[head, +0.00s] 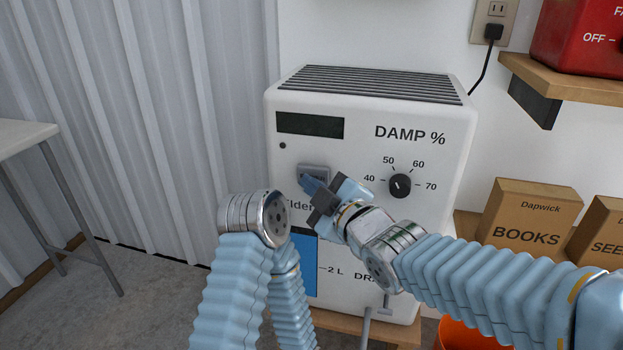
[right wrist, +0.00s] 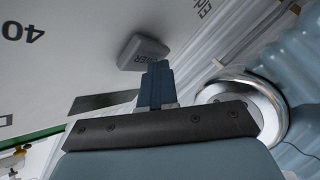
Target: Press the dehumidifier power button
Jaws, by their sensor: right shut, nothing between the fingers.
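The dehumidifier (head: 350,135) is a white box with a slatted top, a dark display (head: 310,125) and a DAMP % dial (head: 400,185). Its grey, raised power button (head: 314,170) is below the display. It also shows in the right wrist view as a grey block (right wrist: 140,50) with partly hidden lettering. My right gripper (head: 307,184) is shut and empty, its fingertips at the button's lower edge. In the right wrist view the fingertips (right wrist: 158,68) overlap the button; I cannot tell whether they touch it. My left arm shows at the bottom, but its gripper does not.
A blue gauge (head: 304,265) marked 2 L is partly behind my arms. A shelf (head: 565,78) with a red box is at upper right. Cardboard boxes (head: 532,225) stand at right, an orange bucket (head: 465,335) at the bottom. A table (head: 25,132) is at left.

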